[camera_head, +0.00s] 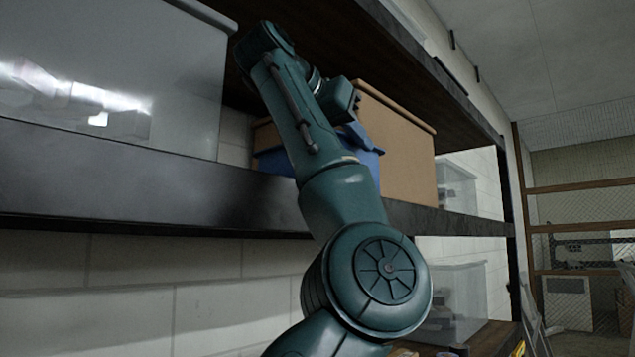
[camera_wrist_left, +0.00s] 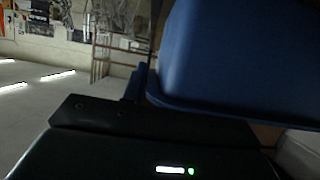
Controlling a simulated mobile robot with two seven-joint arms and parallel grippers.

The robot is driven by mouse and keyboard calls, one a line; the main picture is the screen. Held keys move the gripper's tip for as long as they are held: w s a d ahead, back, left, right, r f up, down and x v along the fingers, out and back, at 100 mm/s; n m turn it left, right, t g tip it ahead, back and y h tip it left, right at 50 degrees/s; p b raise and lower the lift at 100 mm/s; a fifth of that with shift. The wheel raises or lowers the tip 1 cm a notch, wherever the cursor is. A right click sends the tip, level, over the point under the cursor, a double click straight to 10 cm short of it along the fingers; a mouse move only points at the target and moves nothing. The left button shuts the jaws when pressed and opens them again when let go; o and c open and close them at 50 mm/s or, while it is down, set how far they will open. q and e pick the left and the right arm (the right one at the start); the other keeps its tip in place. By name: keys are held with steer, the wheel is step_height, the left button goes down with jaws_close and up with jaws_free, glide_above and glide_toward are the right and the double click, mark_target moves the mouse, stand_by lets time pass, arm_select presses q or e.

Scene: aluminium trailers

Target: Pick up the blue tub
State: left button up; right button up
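The blue tub (camera_head: 366,158) sits on the shelf, partly hidden behind my left arm; a bit of it shows on either side of the arm. In the left wrist view the blue tub (camera_wrist_left: 235,60) fills the upper right, very close to the camera. My left gripper (camera_head: 352,106) is at the tub's upper edge, in front of the cardboard box. In the wrist view its dark body spans the bottom, with a finger beside the tub's corner. I cannot tell whether the fingers are apart or closed on the rim. My right gripper is not in view.
A cardboard box (camera_head: 405,150) stands right behind the tub. A large translucent bin (camera_head: 110,75) stands to the left on the same shelf (camera_head: 130,185). An upper shelf board (camera_head: 345,45) hangs close above my arm. Clear bins (camera_head: 460,300) stand on the lower shelf.

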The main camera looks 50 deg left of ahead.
arm_select(q)
jaws_close()
stand_by(1.4)
